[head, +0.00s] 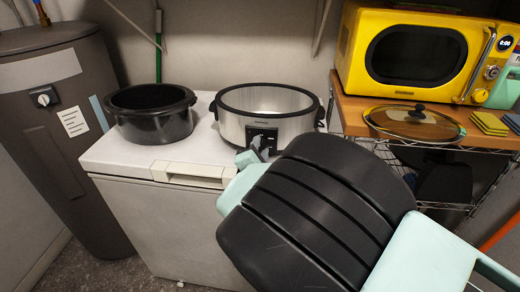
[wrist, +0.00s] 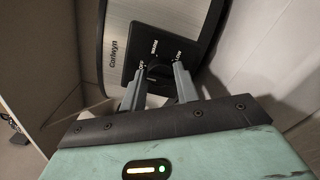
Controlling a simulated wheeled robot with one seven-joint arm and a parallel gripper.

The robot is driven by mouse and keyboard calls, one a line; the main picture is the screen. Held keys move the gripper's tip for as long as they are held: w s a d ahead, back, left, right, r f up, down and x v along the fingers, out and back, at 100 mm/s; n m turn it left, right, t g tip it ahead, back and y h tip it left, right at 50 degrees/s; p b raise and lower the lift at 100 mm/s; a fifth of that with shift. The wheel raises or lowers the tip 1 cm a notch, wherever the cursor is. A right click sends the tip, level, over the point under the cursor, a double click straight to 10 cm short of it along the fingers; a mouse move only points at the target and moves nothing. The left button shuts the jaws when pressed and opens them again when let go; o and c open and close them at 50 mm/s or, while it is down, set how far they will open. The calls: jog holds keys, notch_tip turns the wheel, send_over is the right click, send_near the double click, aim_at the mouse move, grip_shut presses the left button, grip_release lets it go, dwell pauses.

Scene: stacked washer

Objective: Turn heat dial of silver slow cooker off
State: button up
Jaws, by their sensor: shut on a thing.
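The silver slow cooker (head: 287,113) with a black rim and no lid stands on the white chest freezer. Its front also fills the top of the wrist view (wrist: 117,40), with a dark control panel (wrist: 180,22). The black heat dial (wrist: 158,72) sits low on that panel, with printed labels around it. My gripper (wrist: 157,80) has its two grey fingertips on either side of the dial, shut on it. In the head view my gripper (head: 257,150) reaches the cooker's front, and my arm hides part of the freezer. The dial's exact pointing is too small to tell.
A black pot (head: 152,125) stands left of the cooker on the white freezer (head: 130,157). At right, a wooden shelf (head: 352,120) holds a yellow microwave (head: 415,50), a glass lid (head: 412,122) and sponges (head: 489,123). A grey water heater (head: 48,150) stands at far left.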

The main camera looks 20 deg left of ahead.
jog(key=o, duration=1)
jog(key=shift+c, duration=0.2)
jog(key=b+v, duration=0.2)
jog(key=v, duration=1.5)
jog(key=shift+s+d, duration=0.15)
jog(key=shift+s, duration=0.05)
